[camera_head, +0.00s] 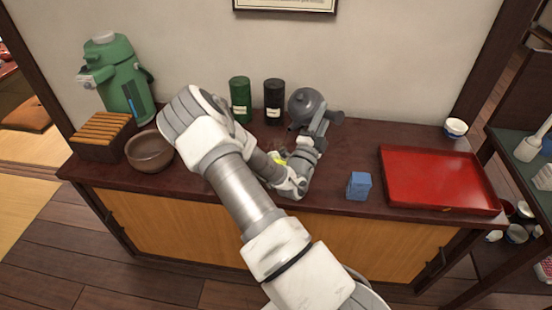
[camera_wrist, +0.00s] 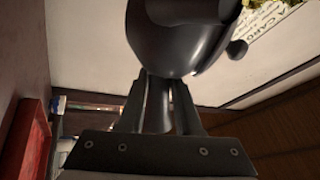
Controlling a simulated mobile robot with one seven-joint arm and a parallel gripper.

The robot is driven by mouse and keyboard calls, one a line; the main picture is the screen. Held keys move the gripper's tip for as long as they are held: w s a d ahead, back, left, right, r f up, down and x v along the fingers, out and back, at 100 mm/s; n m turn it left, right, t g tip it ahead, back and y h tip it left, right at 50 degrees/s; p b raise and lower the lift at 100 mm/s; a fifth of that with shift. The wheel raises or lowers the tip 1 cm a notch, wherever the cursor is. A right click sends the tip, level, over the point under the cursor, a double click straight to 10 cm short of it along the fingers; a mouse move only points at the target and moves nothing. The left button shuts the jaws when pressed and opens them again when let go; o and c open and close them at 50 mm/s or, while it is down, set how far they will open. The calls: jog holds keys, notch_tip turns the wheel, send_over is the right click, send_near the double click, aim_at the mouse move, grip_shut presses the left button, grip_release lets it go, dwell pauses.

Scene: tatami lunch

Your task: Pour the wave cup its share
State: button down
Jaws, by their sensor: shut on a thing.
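A dark grey teapot (camera_head: 306,104) is held up above the back of the counter, in front of the wall. My gripper (camera_head: 324,122) is shut on its handle. In the wrist view the gripper (camera_wrist: 160,100) has its two fingers on either side of the handle, with the teapot's round body (camera_wrist: 185,35) beyond them. A small white and blue cup (camera_head: 455,127) stands at the counter's back right, apart from the teapot. Its pattern is too small to tell whether it is the wave cup. The inside of the teapot is hidden.
A red tray (camera_head: 440,180) lies empty on the right of the counter, with a blue block (camera_head: 359,187) left of it. Green (camera_head: 240,98) and black (camera_head: 274,100) canisters stand behind my arm. A brown bowl (camera_head: 149,152), wooden box and green dispenser (camera_head: 121,78) are left.

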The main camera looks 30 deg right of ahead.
jog(key=d+f+g+y+p, duration=0.1)
jog(key=y, duration=0.1)
jog(key=w+d+f+m+g+y+p, duration=0.1)
jog(key=d+g+y, duration=0.1)
jog(key=w+d+f+g+y+p, duration=0.1)
jog(key=shift+w+d+f+m+g+y, duration=0.1)
jog(key=shift+d+m+g+y, duration=0.2)
jog(key=shift+g+y, duration=0.1)
dwell(0.5)
jog(key=shift+w+a, duration=0.1)
dwell(0.6)
